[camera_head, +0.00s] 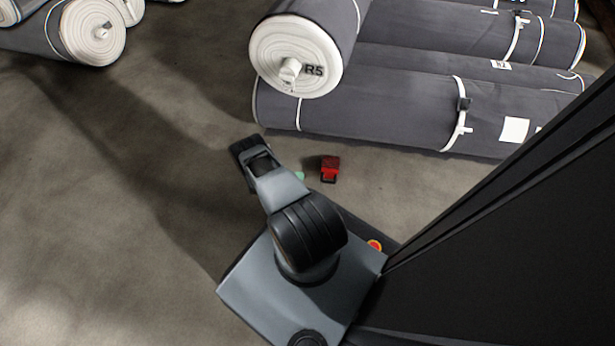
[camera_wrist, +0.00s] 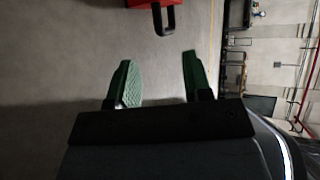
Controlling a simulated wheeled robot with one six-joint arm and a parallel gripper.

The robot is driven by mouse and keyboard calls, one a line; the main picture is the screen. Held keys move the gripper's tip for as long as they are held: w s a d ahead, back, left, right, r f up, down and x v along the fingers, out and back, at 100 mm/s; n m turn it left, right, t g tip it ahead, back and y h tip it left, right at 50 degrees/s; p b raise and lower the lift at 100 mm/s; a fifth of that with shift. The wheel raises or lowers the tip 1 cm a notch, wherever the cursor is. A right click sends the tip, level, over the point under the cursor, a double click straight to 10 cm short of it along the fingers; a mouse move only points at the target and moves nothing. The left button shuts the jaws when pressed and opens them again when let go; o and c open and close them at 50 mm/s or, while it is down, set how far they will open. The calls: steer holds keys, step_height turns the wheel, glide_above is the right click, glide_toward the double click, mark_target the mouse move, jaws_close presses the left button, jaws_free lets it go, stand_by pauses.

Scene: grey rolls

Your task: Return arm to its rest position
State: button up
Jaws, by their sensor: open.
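My arm is folded over my grey base in the head view. My gripper is mostly hidden there behind the arm, with only a small green bit (camera_head: 299,176) showing beside the forearm. In the wrist view my gripper (camera_wrist: 157,80) shows two green fingers spread apart with bare floor between them. The fingers hold nothing.
A small red object with a black handle (camera_head: 330,168) lies on the floor just beyond my base; it also tops the wrist view (camera_wrist: 142,3). Large grey rolls (camera_head: 375,105) lie behind it, one marked R5 (camera_head: 297,55). More rolls (camera_head: 75,32) lie far left. The left floor is clear.

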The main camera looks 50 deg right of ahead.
steer(key=shift+v, duration=1.65)
